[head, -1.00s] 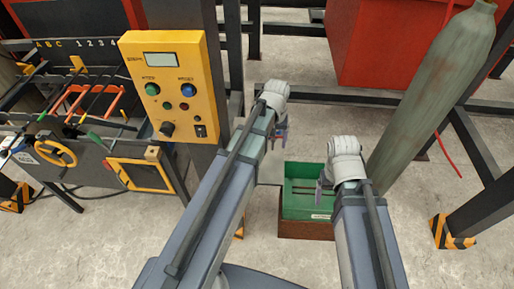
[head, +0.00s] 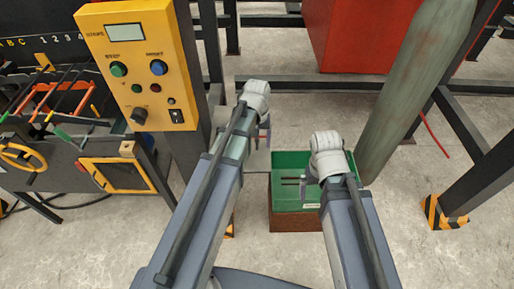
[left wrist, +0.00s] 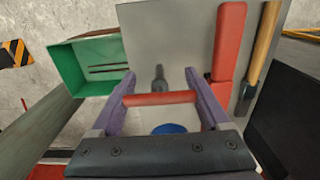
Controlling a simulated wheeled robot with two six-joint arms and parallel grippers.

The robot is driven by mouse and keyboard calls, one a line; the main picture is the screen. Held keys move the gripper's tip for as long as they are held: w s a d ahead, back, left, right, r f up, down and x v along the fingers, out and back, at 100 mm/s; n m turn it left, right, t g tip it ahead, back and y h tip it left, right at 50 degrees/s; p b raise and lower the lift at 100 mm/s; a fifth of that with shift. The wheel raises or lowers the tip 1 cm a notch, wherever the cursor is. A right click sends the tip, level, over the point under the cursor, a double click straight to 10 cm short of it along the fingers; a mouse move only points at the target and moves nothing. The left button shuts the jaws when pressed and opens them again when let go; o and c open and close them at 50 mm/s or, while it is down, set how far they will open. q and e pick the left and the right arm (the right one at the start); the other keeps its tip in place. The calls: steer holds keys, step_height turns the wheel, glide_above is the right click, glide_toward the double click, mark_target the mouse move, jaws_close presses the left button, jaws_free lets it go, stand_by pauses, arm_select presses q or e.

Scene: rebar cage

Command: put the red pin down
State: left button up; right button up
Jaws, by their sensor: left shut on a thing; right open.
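My left gripper (left wrist: 162,98) is shut on the red pin (left wrist: 158,98), which lies crosswise between its two purple fingers in the left wrist view. In the head view my left gripper (head: 264,138) is small and hangs left of the green box (head: 322,165); the pin is hard to make out there. The green box also shows in the left wrist view (left wrist: 72,62), at the upper left, with dark bars inside. My right gripper (head: 307,184) is open and empty over the box's right part, in front of it in the picture.
A grey board (left wrist: 180,40) with a red tool (left wrist: 228,45) and a wooden-handled tool (left wrist: 262,45) lies beyond the left fingers. A yellow control panel (head: 138,65) and a rack (head: 60,150) stand left. A tall grey-green cylinder (head: 415,90) leans right.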

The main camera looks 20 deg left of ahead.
arm_select(q)
steer(key=shift+f, duration=0.8)
arm_select(e)
steer(key=shift+f, duration=0.75)
arm_select(q)
steer(key=shift+b, duration=0.3)
steer(key=shift+f, duration=0.2)
steer(key=o, duration=1.3)
steer(key=shift+r, duration=0.1)
arm_select(e)
steer(key=shift+f, duration=0.15)
arm_select(q)
step_height(320, 180, up, 12)
steer(key=p, duration=1.2)
steer(key=shift+r, duration=0.2)
arm_select(e)
step_height(320, 180, up, 12)
arm_select(q)
steer(key=shift+f, duration=0.1)
